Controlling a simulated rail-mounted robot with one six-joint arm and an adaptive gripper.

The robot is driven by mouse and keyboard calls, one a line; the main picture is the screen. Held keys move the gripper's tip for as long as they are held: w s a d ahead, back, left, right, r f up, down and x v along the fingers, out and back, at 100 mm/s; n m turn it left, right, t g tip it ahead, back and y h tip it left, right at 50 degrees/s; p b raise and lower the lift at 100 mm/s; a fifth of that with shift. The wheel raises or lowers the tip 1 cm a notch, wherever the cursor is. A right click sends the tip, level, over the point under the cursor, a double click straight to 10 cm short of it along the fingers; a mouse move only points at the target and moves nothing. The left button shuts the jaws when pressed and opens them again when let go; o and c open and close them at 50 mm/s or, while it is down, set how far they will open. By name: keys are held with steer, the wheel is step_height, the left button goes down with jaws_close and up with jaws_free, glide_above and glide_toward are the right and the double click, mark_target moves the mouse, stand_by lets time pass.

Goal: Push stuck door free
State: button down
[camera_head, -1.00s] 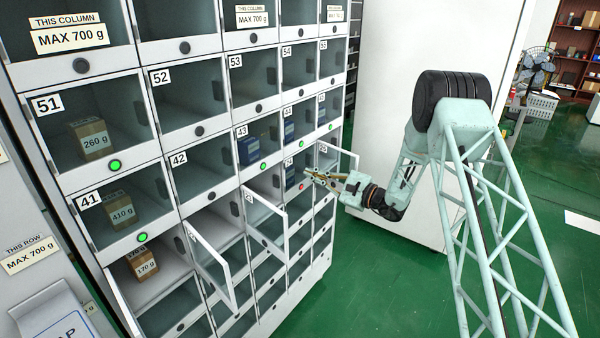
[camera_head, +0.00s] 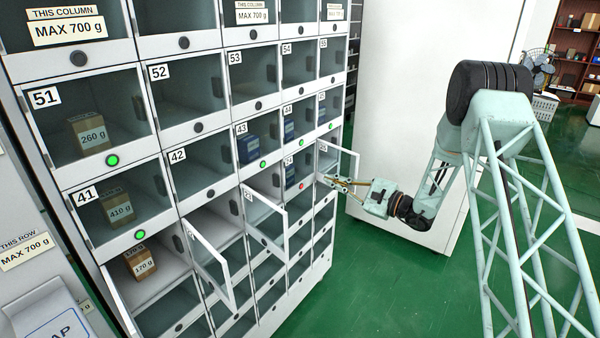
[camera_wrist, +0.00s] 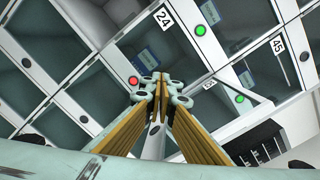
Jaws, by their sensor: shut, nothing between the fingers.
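The compartment with the red light (camera_head: 302,186) holds a blue box (camera_head: 290,174), and its label looks like 34. Its door looks shut; whether it is fully seated I cannot tell. My gripper (camera_head: 323,178) is shut and empty, just in front of the cabinet and right of the red light. In the wrist view my gripper's fingertips (camera_wrist: 161,84) meet close to the red light (camera_wrist: 133,81); contact with a door cannot be told. A glass door (camera_head: 347,160) stands open at the right edge of that row, beside my gripper.
Two more glass doors (camera_head: 207,264) and (camera_head: 264,222) stand open to the left, sticking out of the cabinet. Green lights show on compartments 41 (camera_head: 140,235), 51, 43 and 44. A white wall panel (camera_head: 430,90) is behind my arm. The green floor (camera_head: 380,280) is clear.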

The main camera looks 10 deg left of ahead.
steer(key=shift+s+d, duration=0.2)
steer(key=shift+d, duration=0.15)
steer(key=shift+d, duration=0.1)
steer(key=b+v, duration=0.2)
steer(key=v, duration=1.3)
steer(key=shift+s+d+b, duration=0.25)
steer(key=shift+d+b, duration=0.1)
stand_by(1.4)
